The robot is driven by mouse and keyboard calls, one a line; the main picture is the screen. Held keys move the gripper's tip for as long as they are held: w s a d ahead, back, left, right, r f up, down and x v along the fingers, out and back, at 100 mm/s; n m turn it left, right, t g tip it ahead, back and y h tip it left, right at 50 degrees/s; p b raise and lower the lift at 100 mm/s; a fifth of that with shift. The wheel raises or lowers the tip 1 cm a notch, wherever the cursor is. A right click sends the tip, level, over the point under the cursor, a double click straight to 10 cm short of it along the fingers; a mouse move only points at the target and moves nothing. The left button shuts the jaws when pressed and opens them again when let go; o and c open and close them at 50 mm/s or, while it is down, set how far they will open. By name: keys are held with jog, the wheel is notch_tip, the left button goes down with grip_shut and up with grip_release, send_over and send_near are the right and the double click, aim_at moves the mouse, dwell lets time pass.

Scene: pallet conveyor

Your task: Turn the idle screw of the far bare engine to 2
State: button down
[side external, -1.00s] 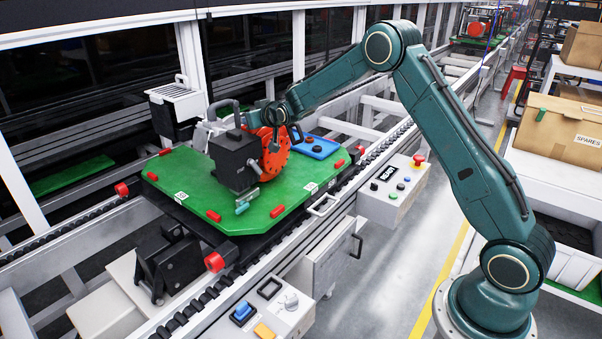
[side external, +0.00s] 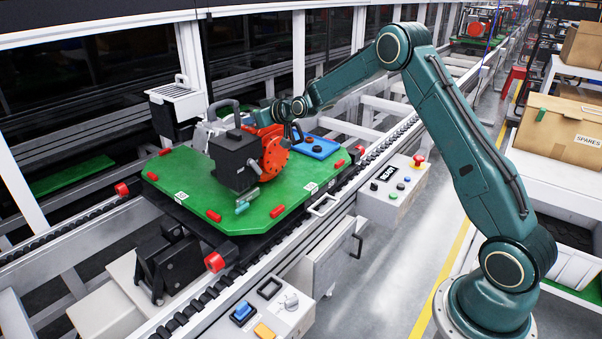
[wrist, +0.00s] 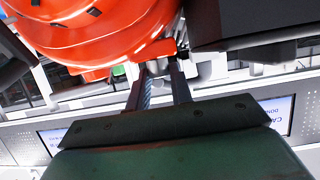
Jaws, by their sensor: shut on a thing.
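An engine with a dark grey block (side external: 234,160) and an orange-red disc (side external: 273,153) stands on the green pallet (side external: 185,180). My gripper (side external: 265,115) is at the engine's back side, partly hidden behind it in the side external view. In the wrist view, the fingers (wrist: 163,72) reach in between the orange-red housing (wrist: 95,35) and a dark block (wrist: 245,22). They are shut on a small pale part, seemingly the idle screw; its setting cannot be read.
A blue tray (side external: 318,147) with a dark part lies behind the disc. A small teal-tipped part (side external: 243,204) lies on the pallet's front. Red pegs line the pallet edge. A control box (side external: 395,190) stands beside the conveyor. Another red engine (side external: 478,29) is far down the line.

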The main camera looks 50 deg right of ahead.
jog(key=n+y, duration=0.2)
jog(key=y, duration=0.1)
jog(key=n+y, duration=0.1)
jog(key=n, duration=0.1)
jog(key=shift+d+g+y, duration=0.35)
jog(key=shift+g+y, duration=0.05)
jog(key=shift+w+n+g+y, duration=0.1)
jog(key=shift+n+g+y, duration=0.4)
jog(key=shift+n+y, duration=0.35)
jog(key=shift+n+g+y, duration=0.6)
jog(key=shift+n+y, duration=0.35)
jog(key=shift+n, duration=0.1)
jog(key=c, duration=1.2)
grip_release()
jog(key=shift+c, duration=0.2)
jog(key=shift+d, duration=0.1)
jog(key=v, duration=1.3)
jog(key=shift+s+d, duration=0.2)
jog(key=shift+s, duration=0.05)
